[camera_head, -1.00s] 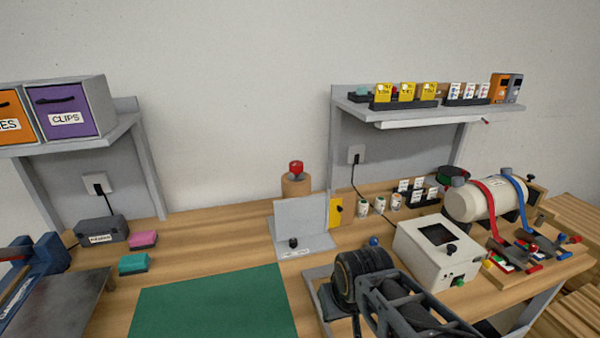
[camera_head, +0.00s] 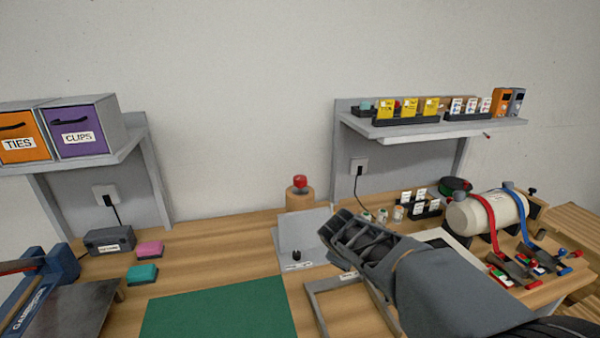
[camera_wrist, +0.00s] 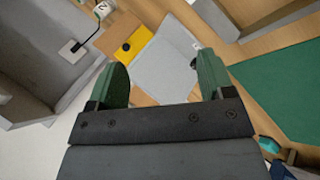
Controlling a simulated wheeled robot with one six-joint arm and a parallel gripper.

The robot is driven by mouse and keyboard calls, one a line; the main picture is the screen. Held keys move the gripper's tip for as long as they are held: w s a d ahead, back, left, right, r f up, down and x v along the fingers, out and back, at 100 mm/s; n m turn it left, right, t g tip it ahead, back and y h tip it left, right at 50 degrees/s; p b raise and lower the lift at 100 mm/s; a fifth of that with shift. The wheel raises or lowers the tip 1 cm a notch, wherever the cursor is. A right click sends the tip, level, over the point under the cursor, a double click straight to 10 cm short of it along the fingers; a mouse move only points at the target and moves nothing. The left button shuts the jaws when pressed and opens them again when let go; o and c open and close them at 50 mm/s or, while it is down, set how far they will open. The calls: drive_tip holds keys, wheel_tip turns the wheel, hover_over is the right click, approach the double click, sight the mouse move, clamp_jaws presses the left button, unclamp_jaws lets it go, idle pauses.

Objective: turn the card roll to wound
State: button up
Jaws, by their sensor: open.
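No part in view carries a readable card roll name, so I cannot tell which one it is. A grey upright panel (camera_head: 300,232) stands behind the green mat, with a black knob (camera_head: 296,256) and a small label at its foot. My gripper (camera_head: 338,228) is open and empty, just right of this panel in the head view. In the wrist view the green fingers (camera_wrist: 162,78) are spread apart, with the grey panel (camera_wrist: 165,60) showing between them. The black knob shows beside the right finger (camera_wrist: 194,62). A yellow plate with a knob (camera_wrist: 135,42) is near the left finger.
A wooden post with a red knob (camera_head: 300,184) stands behind the panel. A strapped cream drum (camera_head: 485,215) is at the right. My arm hides much of a white box (camera_head: 445,238). A shelf (camera_head: 430,130) overhangs the back. The green mat (camera_head: 220,307) is clear.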

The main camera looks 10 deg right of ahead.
drive_tip(key=w+r+n+t, duration=0.4)
drive_tip(key=w+r+n, duration=0.2)
drive_tip(key=w+n, duration=0.4)
drive_tip(key=n+t+y, duration=0.3)
drive_tip(key=n+y, duration=0.1)
drive_tip(key=n, duration=1.4)
approach(300, 177)
drive_tip(key=shift+m+t, duration=0.3)
drive_tip(key=x, duration=1)
drive_tip(key=shift+s+f+p, duration=0.15)
drive_tip(key=shift+f+p, duration=0.15)
drive_tip(key=c, duration=0.9)
